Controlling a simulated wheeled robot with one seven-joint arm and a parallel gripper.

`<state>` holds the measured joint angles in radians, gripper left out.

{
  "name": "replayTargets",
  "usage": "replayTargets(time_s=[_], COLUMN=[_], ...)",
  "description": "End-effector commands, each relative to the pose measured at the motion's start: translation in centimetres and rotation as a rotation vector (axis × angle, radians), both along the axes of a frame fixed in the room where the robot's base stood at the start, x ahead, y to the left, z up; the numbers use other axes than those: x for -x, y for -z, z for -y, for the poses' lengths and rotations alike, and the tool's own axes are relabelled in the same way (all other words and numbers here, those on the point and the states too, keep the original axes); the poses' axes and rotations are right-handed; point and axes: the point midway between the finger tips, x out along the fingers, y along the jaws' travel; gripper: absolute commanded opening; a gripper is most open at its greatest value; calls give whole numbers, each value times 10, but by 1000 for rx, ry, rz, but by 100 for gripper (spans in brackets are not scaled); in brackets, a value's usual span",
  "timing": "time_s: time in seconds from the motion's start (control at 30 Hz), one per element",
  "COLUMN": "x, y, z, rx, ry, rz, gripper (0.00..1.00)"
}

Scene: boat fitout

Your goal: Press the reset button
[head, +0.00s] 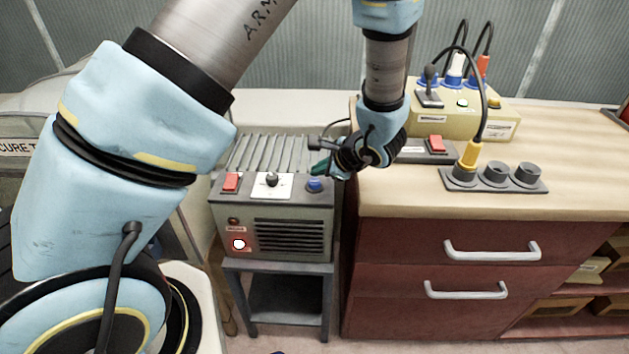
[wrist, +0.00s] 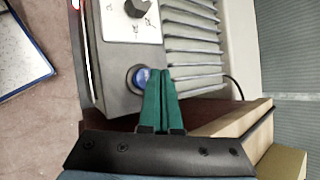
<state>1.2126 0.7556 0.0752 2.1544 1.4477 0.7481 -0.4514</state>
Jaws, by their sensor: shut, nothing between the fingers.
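A grey ribbed box (head: 285,215) carries a round blue button (head: 314,185) at the right end of its top front panel. I see no readable label on the button. In the wrist view the blue button (wrist: 141,77) sits in a dark ring. My gripper (head: 319,168) has green fingers, pressed together and empty, just behind and above the button. In the wrist view my gripper (wrist: 160,72) has its fingertips right beside the button, overlapping its right edge. I cannot tell whether they touch it.
The box also has a red switch (head: 231,182), a rotary knob (head: 272,180) and a glowing lamp (head: 239,244). It stands on a small grey stand (head: 283,268). A wooden-topped cabinet (head: 395,205) with sockets (head: 494,176) stands close on the right.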

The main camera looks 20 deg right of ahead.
Motion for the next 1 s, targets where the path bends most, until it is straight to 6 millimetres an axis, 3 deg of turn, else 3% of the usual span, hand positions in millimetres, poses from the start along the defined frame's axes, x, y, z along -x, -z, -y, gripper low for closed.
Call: replayTargets(time_s=[1.0], x=[0], y=[9], z=[0], rx=[0], ry=[1], rz=[1], gripper=[0])
